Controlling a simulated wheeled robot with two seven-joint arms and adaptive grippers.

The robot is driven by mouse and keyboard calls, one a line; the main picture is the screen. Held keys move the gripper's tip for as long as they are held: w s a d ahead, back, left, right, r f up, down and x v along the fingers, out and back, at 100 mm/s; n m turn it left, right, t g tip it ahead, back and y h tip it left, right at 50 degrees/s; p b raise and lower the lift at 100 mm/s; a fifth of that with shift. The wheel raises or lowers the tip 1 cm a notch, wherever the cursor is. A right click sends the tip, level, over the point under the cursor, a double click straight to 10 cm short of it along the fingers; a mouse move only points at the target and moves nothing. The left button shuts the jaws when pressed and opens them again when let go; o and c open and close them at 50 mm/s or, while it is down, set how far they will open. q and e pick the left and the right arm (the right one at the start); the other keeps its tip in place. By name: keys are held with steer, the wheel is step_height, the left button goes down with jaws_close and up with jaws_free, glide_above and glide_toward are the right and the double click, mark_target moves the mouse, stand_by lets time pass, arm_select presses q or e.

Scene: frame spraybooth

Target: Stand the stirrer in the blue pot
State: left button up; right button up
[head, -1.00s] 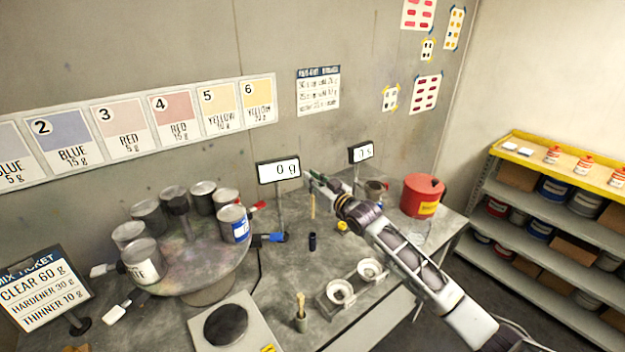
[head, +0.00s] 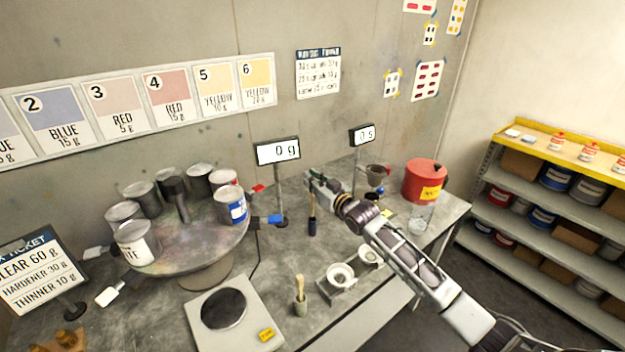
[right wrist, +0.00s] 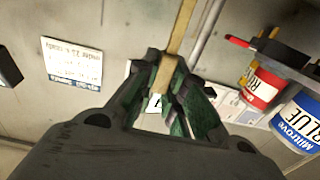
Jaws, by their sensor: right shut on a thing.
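The stirrer is a thin wooden stick (head: 312,203), roughly upright below my right gripper (head: 312,178) in the head view. My right gripper is shut on it; in the right wrist view the stick (right wrist: 183,30) runs up from between the green-padded fingertips (right wrist: 167,88). The blue pot (head: 312,228) is a small, narrow, dark blue holder standing on the bench under the stick. The stick's lower end meets the pot's mouth in the picture; I cannot tell how far inside it is. My left gripper is not in view.
A grey holder with a brush (head: 300,300) stands nearer the front, beside two small white bowls (head: 341,275). A scale display (head: 277,151) on a post stands close behind left. A turntable with several cans (head: 200,255) is at left, a red can (head: 424,180) at right.

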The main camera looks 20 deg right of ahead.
mark_target(313, 198)
steer(key=shift+f+b, duration=2.6)
steer(key=shift+f, duration=0.65)
steer(key=shift+f+b, duration=0.3)
steer(key=shift+f, duration=0.2)
steer(key=o, duration=0.8)
steer(key=shift+c, duration=0.2)
steer(key=shift+o, duration=0.2)
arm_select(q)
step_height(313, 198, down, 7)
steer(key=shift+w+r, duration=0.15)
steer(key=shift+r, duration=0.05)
